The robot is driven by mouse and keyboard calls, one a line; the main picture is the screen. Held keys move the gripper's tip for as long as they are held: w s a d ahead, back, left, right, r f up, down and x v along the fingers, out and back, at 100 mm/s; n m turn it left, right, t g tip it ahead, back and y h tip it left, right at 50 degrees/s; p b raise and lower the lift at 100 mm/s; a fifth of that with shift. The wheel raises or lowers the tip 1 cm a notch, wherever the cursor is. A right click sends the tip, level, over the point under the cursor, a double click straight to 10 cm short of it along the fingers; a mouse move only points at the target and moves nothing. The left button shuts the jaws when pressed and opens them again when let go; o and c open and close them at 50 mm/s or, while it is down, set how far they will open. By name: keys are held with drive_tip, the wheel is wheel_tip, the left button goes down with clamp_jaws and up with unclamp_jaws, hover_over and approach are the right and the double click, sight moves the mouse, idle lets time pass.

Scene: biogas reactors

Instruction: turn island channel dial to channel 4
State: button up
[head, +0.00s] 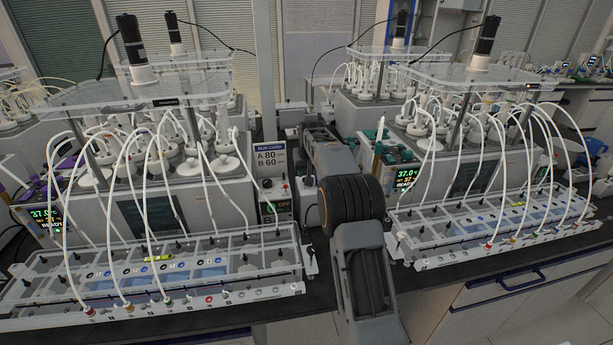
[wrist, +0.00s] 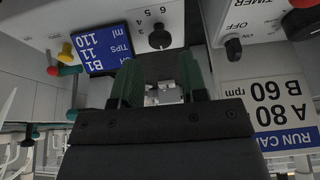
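In the wrist view a black channel dial (wrist: 159,38) sits on a pale panel with a row of printed numbers beside it, of which 6, 5 and 4 are legible. Its pointer setting is too small to tell. My gripper (wrist: 160,68) is open, with its two green fingers apart and nothing held between them. The dial shows just beyond the gap between the fingertips, apart from them as far as I can tell. In the head view my arm reaches back between the two reactor benches and hides the gripper and the dial.
A timer knob (wrist: 233,48) is to the right of the dial, by a run card (wrist: 275,100) reading A 80, B 60. A blue label (wrist: 100,50) is to the left. Reactors with tubing and clear racks (head: 150,270) (head: 480,220) flank my arm closely.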

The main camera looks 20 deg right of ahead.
drive_tip(key=shift+p+x, duration=0.3)
drive_tip(key=shift+x, duration=1.85)
drive_tip(key=c, duration=0.6)
drive_tip(key=m+h, duration=0.1)
drive_tip(key=m, duration=0.1)
drive_tip(key=m+h, duration=0.1)
drive_tip(key=m, duration=0.1)
drive_tip(key=shift+a+m+g+p, duration=0.1)
drive_tip(key=shift+m+g+p, duration=0.2)
drive_tip(key=shift+m+p, duration=0.1)
drive_tip(key=shift+c, duration=0.2)
drive_tip(key=o, duration=0.6)
drive_tip(key=shift+o, duration=0.2)
